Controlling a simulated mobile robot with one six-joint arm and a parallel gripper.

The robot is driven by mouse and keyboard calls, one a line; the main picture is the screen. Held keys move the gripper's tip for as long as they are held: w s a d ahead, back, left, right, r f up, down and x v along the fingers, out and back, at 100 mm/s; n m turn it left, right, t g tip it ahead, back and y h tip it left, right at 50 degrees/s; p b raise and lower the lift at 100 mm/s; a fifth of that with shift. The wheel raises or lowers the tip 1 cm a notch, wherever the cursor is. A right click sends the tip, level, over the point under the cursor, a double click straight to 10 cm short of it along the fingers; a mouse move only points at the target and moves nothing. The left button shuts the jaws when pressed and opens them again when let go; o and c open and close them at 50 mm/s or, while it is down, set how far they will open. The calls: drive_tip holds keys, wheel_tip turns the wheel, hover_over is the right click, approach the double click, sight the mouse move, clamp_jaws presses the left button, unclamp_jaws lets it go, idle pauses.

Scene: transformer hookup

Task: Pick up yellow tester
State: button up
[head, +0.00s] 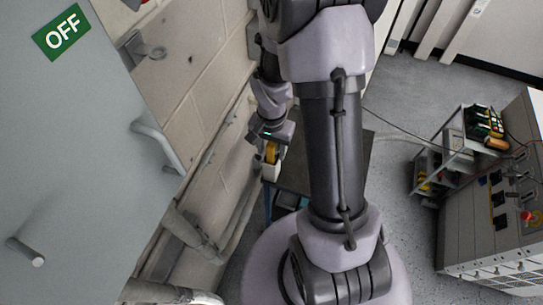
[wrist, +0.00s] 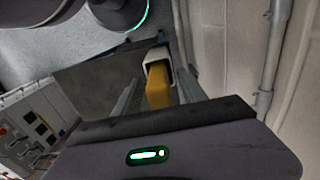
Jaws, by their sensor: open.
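The yellow tester (head: 271,152) stands in a white holder (head: 271,173) on a small dark table beside the wall. In the wrist view, the tester (wrist: 159,92) shows as a yellow-orange body with its far end in the white holder (wrist: 157,54). My gripper (head: 271,142) is at the tester, just above the holder. In the wrist view, my gripper (wrist: 160,76) is open, with one grey finger on each side of the tester and a gap to the left finger. Contact at the right finger cannot be told. The tester's lower end is hidden in the holder.
A grey cabinet door with an OFF sign (head: 62,33) and handles fills the left. Pipes (head: 236,185) run along the wall close to my gripper. A cart with instruments (head: 462,135) and a control cabinet (head: 490,235) stand at right.

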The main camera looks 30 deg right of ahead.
drive_tip(key=shift+r, duration=0.1)
clamp_jaws()
